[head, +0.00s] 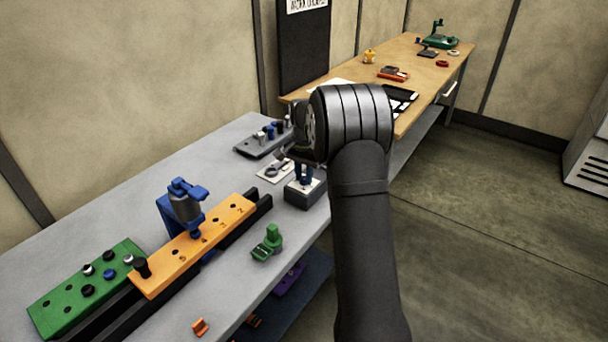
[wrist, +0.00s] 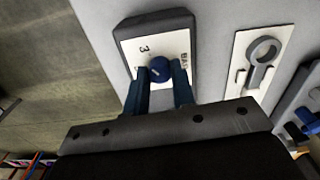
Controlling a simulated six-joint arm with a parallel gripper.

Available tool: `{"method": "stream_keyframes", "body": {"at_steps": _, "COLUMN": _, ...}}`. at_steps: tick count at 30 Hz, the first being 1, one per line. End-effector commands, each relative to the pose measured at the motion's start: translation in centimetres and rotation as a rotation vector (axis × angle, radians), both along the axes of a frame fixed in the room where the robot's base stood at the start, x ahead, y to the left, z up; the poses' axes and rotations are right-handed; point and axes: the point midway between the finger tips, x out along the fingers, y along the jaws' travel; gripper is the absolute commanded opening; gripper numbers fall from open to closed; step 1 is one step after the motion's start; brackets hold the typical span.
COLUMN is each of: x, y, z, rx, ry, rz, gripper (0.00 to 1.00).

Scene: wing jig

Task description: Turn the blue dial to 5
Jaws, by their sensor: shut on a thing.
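The blue dial (wrist: 159,69) sits on a dark box with a white label plate (wrist: 133,46) in the wrist view. A "3" and part of a word show on the plate; other marks are hidden by my fingers. My gripper (wrist: 160,76) is shut on the dial, one blue finger on each side. In the head view the dial box (head: 305,193) stands near the grey bench's front edge, and my gripper (head: 304,172) reaches down onto it. The dial itself is mostly hidden there by the fingers. I cannot tell which number the dial points to.
A white plate with a grey ring-ended tool (wrist: 260,60) lies beside the box. A grey rack with pegs (head: 265,138) stands behind it. An orange numbered bar (head: 195,248), a blue clamp (head: 180,205), a green block (head: 85,290) and a green part (head: 268,243) are to the left.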

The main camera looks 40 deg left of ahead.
Motion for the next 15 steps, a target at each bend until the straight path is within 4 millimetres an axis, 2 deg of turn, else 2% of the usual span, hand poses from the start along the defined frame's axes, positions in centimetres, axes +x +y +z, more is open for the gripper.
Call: {"method": "stream_keyframes", "body": {"at_steps": 15, "x": 0.01, "y": 0.01, "z": 0.05, "rx": 0.001, "ry": 0.0, "rz": 0.438, "gripper": 0.0}}
